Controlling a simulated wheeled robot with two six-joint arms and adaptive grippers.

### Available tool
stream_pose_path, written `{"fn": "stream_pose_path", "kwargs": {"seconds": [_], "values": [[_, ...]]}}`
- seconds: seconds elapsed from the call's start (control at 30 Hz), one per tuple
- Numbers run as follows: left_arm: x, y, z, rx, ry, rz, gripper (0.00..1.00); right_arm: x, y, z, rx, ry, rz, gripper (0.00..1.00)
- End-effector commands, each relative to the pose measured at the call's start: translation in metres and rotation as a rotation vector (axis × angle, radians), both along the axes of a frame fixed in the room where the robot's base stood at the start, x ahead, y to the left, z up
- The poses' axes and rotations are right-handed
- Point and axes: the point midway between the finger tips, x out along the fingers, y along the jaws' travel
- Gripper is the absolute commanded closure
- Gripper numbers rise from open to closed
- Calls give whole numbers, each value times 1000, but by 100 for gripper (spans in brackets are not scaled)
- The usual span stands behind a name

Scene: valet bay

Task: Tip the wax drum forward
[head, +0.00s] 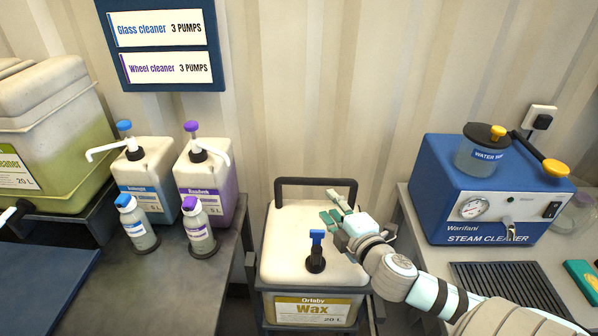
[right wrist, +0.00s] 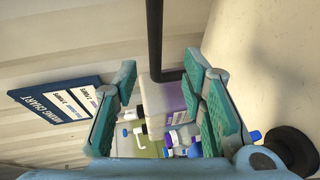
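The wax drum (head: 285,245) is a cream container with a gold "Wax 20 L" label, sitting upright in a dark frame at the bottom middle of the head view. A blue-topped black tap or pump (head: 316,252) stands on its top. A black handle bar (head: 315,181) rises behind the drum; a black bar also shows in the right wrist view (right wrist: 155,40). My right gripper (head: 327,204) is above the drum's back right top, near the bar. Its green fingers (right wrist: 160,68) are apart and hold nothing. I cannot tell whether the bar lies between them. My left gripper is not in view.
Left of the drum, a dark bench holds two pump jugs (head: 145,170) (head: 215,172) and two small bottles (head: 137,225) (head: 198,228). A large yellow-green tank (head: 50,130) stands further left. A blue steam cleaner (head: 440,190) sits on the right bench. A mixing chart hangs behind.

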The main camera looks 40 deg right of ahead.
Motion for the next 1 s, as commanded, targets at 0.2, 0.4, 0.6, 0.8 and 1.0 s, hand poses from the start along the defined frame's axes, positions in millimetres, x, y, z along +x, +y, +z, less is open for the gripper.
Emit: {"fn": "stream_pose_path", "kwargs": {"seconds": [0.2,0.4,0.6,0.8,1.0], "values": [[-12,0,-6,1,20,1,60,27,-13,-5,1,-11,-11,62],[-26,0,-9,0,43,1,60,87,-28,-19,5,-2,-12,62],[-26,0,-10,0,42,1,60,124,-35,-28,5,1,-7,62],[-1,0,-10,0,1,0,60,135,-37,-30,3,3,-4,62],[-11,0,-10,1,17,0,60,135,-37,-30,2,3,-4,67]]}}
